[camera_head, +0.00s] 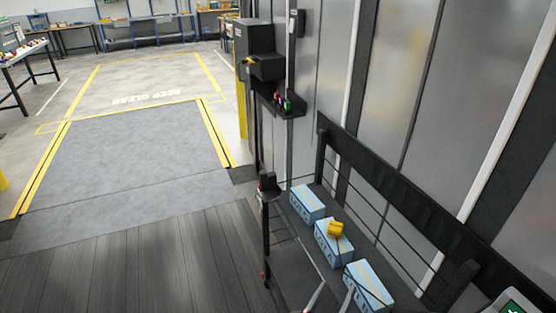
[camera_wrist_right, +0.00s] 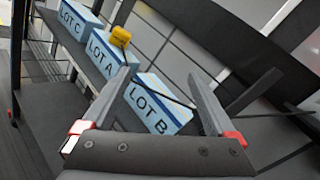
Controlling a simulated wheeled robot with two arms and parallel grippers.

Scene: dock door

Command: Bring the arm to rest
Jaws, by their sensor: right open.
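My right gripper (camera_head: 336,292) comes in at the bottom edge of the head view, over the near end of the cart shelf. In the right wrist view, its two fingers (camera_wrist_right: 158,74) are spread apart with nothing clamped between them. Beyond them, the blue LOT B box (camera_wrist_right: 152,108) shows partly between and behind the fingers; I cannot tell the exact gap. The right arm is mostly out of the head view. My left gripper is not in view.
A dark cart shelf (camera_head: 283,232) with rails holds the LOT C box (camera_head: 307,203), the LOT A box (camera_head: 331,250) with a yellow object (camera_head: 336,229) on top, and LOT B (camera_head: 368,287). A metal wall (camera_head: 420,110) stands right. Open floor (camera_head: 140,150) lies left.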

